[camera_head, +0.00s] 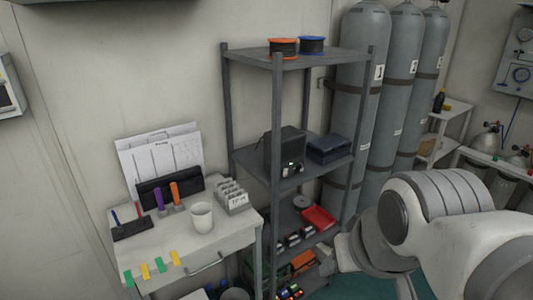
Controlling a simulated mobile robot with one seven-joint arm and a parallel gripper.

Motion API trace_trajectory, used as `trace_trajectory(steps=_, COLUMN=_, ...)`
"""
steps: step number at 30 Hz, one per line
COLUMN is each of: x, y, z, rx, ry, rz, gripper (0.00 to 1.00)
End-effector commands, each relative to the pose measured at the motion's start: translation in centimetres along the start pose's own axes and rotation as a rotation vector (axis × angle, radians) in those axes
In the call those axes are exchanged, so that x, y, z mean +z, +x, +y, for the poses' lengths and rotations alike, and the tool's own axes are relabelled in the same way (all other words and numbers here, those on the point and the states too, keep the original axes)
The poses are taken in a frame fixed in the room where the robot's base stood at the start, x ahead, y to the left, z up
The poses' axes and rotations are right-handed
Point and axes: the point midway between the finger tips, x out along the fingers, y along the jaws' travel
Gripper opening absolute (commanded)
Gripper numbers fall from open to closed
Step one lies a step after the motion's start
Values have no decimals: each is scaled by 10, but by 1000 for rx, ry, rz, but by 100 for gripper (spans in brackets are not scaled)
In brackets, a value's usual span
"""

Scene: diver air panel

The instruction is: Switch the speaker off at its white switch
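A dark box-shaped unit (286,150), which looks like the speaker, stands on the middle shelf of the grey rack. A small green light glows low on its front. A small pale spot (298,171) beside the light may be the white switch, but it is too small to tell its position. My white and grey arm (450,215) fills the lower right, in front of and to the right of the rack. My gripper's fingers cannot be made out in this view.
The rack's upper shelf (300,60) holds an orange and a blue-rimmed spool. A dark blue case (328,148) sits right of the speaker. Lower shelves hold a red tray (318,217) and small items. A white desk (190,244) stands left; tall grey cylinders (358,100) stand behind right.

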Motion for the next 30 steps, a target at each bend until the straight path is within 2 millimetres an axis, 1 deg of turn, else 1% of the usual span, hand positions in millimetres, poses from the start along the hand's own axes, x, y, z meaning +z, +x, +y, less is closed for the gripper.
trace_trajectory(steps=2, x=0, y=0, z=0, rx=0, ry=0, rz=0, gripper=50)
trace_trajectory(steps=5, x=0, y=0, z=0, rx=0, ry=0, rz=0, gripper=34)
trace_trajectory(steps=9, x=0, y=0, z=0, rx=0, ry=0, rz=0, gripper=9)
trace_trajectory(steps=10, x=0, y=0, z=0, rx=0, ry=0, rz=0, gripper=3)
trace_trajectory(steps=11, x=0, y=0, z=0, rx=0, ry=0, rz=0, gripper=0)
trace_trajectory(steps=30, x=0, y=0, z=0, rx=0, ry=0, rz=0, gripper=0)
